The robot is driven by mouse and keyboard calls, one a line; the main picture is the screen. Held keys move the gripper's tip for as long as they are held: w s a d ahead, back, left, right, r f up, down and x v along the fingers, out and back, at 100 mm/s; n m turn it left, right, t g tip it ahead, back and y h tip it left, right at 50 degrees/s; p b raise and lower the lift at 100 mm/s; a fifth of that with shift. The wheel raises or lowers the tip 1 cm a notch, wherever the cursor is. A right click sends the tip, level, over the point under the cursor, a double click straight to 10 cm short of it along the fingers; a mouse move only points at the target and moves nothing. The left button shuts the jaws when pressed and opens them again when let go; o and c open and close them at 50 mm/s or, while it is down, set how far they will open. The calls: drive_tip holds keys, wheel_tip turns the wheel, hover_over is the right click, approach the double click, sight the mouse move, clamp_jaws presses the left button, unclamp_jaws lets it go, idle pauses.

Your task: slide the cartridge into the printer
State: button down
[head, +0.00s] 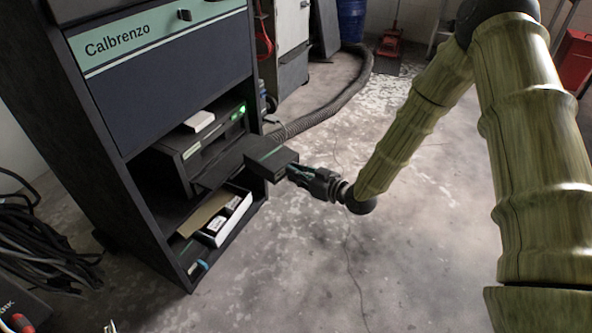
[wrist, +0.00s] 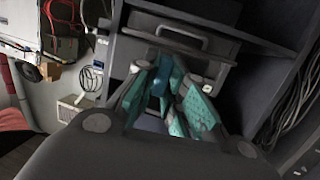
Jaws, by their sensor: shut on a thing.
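The cartridge (head: 268,160) is a dark box with a thin teal stripe, seen in the head view in front of the cabinet shelf. My gripper (head: 296,173) is shut on its right end and holds it off the floor. The printer (head: 208,147) is a dark machine on the middle shelf, with a green light on its front. The cartridge's far end is close to the printer's front and a dark flap there; I cannot tell whether they touch. In the wrist view, my gripper's teal fingers (wrist: 168,84) close in front of dark casing; the exact grip is unclear.
The tall dark cabinet (head: 160,50) marked Calbrenzo encloses the printer from above and the sides. Its lower shelf holds a box of small items (head: 225,220). A hose (head: 335,108) lies on the floor behind. Cables (head: 40,240) are piled at left. The floor to the right is mostly clear.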

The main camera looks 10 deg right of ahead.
drive_tip(key=shift+s+a+r+n+g+y+p, duration=0.15)
drive_tip(key=shift+n+g+y, duration=0.35)
drive_tip(key=shift+n+g, duration=0.1)
drive_tip(key=shift+s+a+r+n+g+y+p, duration=0.1)
drive_tip(key=shift+n+g+y+p, duration=0.05)
drive_tip(key=shift+n+g+y, duration=0.4)
drive_tip(key=b, duration=0.3)
approach(249, 156)
drive_tip(key=shift+w+a+f, duration=0.8)
drive_tip(key=shift+w+f, duration=0.05)
drive_tip(key=shift+w, duration=0.2)
drive_tip(key=shift+w+a+f, duration=0.8)
drive_tip(key=shift+w+f, duration=0.05)
drive_tip(key=shift+w, duration=0.25)
drive_tip(key=shift+p, duration=0.35)
idle(1.3)
drive_tip(key=shift+w+a, duration=0.25)
drive_tip(key=shift+a, duration=0.1)
drive_tip(key=shift+r+x, duration=0.25)
drive_tip(key=shift+x, duration=1)
drive_tip(key=shift+r+x, duration=0.2)
drive_tip(key=shift+x, duration=1.05)
